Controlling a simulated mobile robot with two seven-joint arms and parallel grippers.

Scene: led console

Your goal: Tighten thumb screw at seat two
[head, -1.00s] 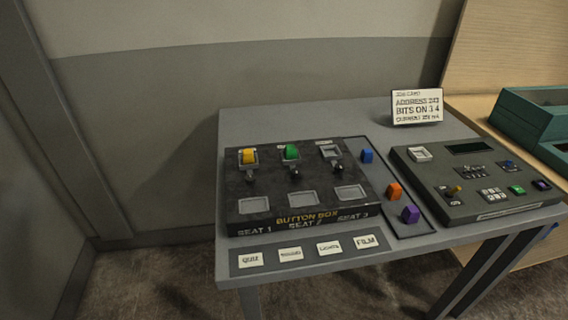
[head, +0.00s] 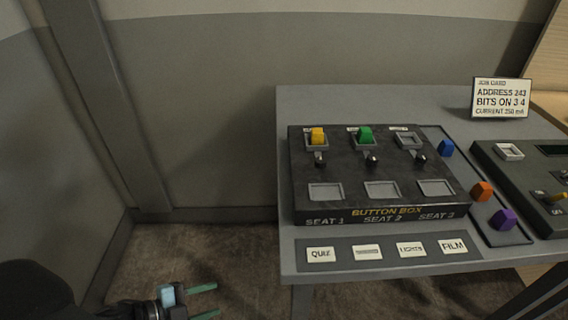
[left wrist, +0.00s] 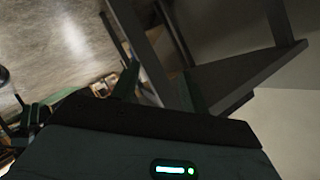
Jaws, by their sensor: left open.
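The black button box (head: 300,180) lies on the grey table. Seat 2 is its middle column, with a green block (head: 365,135) in the upper socket, a dark thumb screw (head: 372,159) below it and an empty recess (head: 381,190) near the front. Seat 1 holds a yellow block (head: 317,135) with its own screw (head: 320,160). Seat 3 has an empty upper socket (head: 410,141) and a screw (head: 420,160). My left gripper (head: 212,300) is open and empty, low over the floor, left of the table and well apart from the box. My right gripper is not in view.
Blue (head: 446,148), orange (head: 482,191) and purple (head: 502,219) blocks lie on a strip right of the box. A console (head: 490,165) and a job card (head: 501,98) stand farther right. Label tiles (head: 320,254) line the table's front. The left wrist view shows the table's underside (left wrist: 250,70).

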